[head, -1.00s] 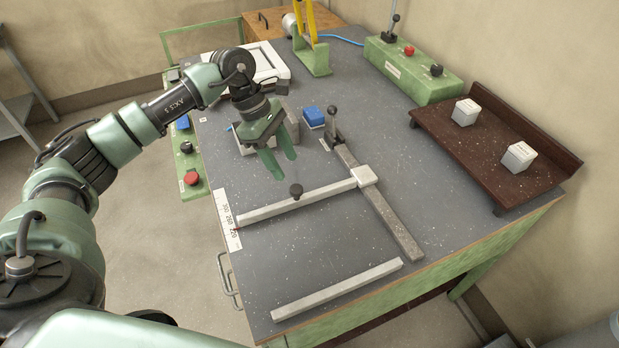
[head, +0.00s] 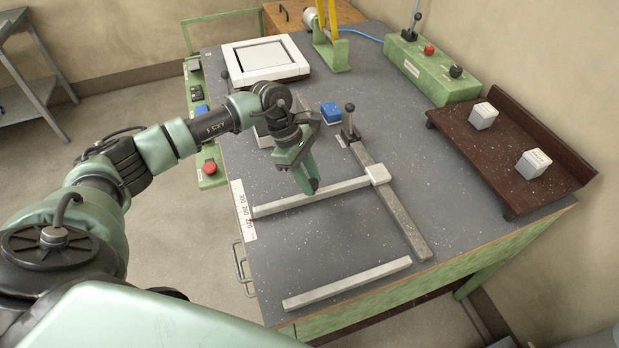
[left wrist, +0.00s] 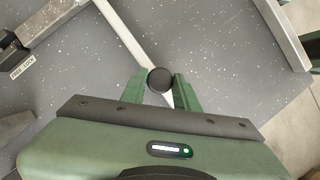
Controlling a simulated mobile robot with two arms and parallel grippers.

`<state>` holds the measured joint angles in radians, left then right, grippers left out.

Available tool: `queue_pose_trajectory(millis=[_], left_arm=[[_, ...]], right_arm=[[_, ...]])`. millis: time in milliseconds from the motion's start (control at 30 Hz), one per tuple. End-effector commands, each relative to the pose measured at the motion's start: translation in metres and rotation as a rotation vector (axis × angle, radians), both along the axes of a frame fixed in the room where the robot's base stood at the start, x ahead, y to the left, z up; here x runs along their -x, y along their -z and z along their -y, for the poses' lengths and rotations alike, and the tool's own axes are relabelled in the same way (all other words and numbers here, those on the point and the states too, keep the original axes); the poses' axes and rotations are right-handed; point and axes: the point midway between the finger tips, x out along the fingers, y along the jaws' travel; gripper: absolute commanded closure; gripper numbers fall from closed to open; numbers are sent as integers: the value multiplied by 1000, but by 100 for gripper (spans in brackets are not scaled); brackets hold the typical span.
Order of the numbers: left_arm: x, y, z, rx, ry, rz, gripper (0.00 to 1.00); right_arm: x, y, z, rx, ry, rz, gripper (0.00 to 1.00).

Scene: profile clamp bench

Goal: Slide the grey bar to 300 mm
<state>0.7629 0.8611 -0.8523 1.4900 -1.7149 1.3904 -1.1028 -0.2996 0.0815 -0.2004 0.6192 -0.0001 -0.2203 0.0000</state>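The grey bar (head: 335,189) lies across the bench from the scale (head: 241,208) to a light block on a grey rail (head: 402,222). The scale reads 300, 260, 220 from back to front. The bar's left end, with a small red mark, is beside the 220 end. In the left wrist view the bar's black knob (left wrist: 160,80) sits between the fingers of my left gripper (left wrist: 160,88), which appear to touch both sides. In the head view the left gripper (head: 313,187) is down at the bar and hides the knob. My right gripper is out of view.
A black-knobbed lever (head: 350,121) stands at the rail's back end, near a blue block (head: 330,113). A second light bar (head: 347,284) lies along the front edge. A brown tray (head: 513,205) with two white cubes is at the right. Bench behind the bar is partly clear.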

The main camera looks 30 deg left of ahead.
Motion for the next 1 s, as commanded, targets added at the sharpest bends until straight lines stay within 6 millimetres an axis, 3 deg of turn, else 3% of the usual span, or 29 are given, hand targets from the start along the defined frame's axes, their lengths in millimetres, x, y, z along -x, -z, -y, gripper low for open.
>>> queue_pose_trajectory(millis=[33,67,100,1000], left_arm=[[0,0,0,0,0,0,91],[0,0,0,0,0,0,99],[0,0,0,0,0,0,100],[0,-1,0,1,0,1,100]], right_arm=[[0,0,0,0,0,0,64],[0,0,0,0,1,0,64],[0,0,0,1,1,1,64],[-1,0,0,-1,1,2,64]])
